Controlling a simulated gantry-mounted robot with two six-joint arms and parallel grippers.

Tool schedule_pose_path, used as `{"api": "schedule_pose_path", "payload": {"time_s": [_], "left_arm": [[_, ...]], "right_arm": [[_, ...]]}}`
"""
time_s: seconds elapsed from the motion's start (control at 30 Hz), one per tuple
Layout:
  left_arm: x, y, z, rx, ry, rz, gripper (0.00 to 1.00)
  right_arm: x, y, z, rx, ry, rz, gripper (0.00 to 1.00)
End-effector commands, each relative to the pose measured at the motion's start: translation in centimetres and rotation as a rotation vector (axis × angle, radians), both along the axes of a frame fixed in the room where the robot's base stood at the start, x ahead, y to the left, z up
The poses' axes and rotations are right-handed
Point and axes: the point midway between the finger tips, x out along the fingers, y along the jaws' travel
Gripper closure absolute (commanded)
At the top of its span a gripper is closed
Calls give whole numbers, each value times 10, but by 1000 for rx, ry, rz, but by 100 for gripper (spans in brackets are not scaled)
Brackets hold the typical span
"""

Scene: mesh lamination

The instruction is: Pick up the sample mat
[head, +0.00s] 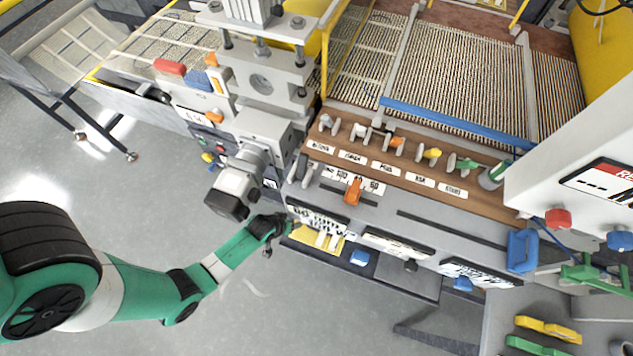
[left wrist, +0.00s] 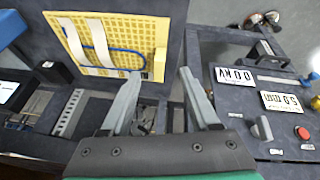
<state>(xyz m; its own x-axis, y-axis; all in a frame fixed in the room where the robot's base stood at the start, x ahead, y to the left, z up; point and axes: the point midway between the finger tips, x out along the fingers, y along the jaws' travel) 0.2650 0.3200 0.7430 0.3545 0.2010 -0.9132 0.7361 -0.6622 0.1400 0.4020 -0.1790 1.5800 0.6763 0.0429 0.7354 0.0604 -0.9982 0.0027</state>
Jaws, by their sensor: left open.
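The sample mat (left wrist: 115,45) is a yellow, grid-patterned sheet with two white strips and a blue line across it, at the upper left of the left wrist view. In the head view, the yellow mat (head: 304,236) lies low on the front of the machine, partly covered by white strips. My left gripper (left wrist: 160,74) is open, with its two grey fingers apart and nothing seen held between them. Its fingertips appear near the mat's lower right corner; whether they touch it cannot be told. In the head view, the left gripper (head: 277,228) is just left of the mat. My right gripper is not seen.
The machine front (head: 430,235) carries labels, levers and an orange handle (head: 353,190). A motor block (head: 237,180) juts out above my left arm. Open grey floor (head: 250,310) lies below.

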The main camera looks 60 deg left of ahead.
Motion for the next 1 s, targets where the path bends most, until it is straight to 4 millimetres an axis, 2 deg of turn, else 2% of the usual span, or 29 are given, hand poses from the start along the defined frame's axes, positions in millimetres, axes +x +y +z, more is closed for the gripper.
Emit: {"api": "schedule_pose_path", "payload": {"time_s": [0.03, 0.1, 0.3, 0.5, 0.6, 0.87, 1.0], "left_arm": [[3, 2, -12, 0, 0, 0, 38], [6, 3, -18, 0, 0, 0, 38], [9, 5, -22, 1, -1, -1, 38], [22, 15, -54, 1, 0, -2, 38], [27, 17, -64, 1, -1, -2, 38], [28, 18, -64, 1, -1, -3, 38], [28, 17, -64, 1, -1, -3, 63]], "right_arm": [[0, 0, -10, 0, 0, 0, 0], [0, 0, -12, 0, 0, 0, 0], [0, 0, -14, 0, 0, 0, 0], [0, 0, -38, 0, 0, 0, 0], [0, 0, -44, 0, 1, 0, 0], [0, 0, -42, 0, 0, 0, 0], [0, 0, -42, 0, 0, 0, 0]]}}
